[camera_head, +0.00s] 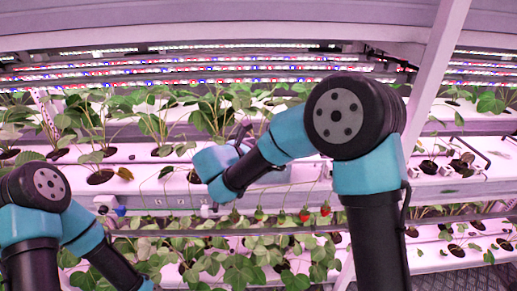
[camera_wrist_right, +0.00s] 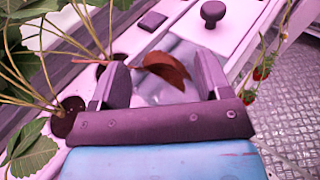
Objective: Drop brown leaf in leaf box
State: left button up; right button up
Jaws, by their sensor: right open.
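In the right wrist view a curled brown leaf (camera_wrist_right: 165,69) shows between the two dark fingers of my right gripper (camera_wrist_right: 160,65). The fingers are wide apart, with gaps between them and the leaf. A thin reddish stalk runs from the leaf leftward past the left finger, toward a planting hole. I cannot tell whether the leaf is still attached to the plant. In the head view my right gripper (camera_head: 243,134) is mostly hidden behind my own arm, near the upper plant row. My left gripper is out of frame. I cannot make out a leaf box in either view.
Green plants (camera_wrist_right: 35,155) and their stems crowd the left of the wrist view. A dark knob (camera_wrist_right: 212,11) stands on the white channel. Red berries (camera_head: 304,215) hang below the rack edge. A slanted rack post (camera_head: 433,75) stands right of my arm.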

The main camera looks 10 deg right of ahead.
jog(key=shift+d+f, duration=0.1)
jog(key=shift+r, duration=0.35)
jog(key=v, duration=1.2)
jog(key=shift+r, duration=0.35)
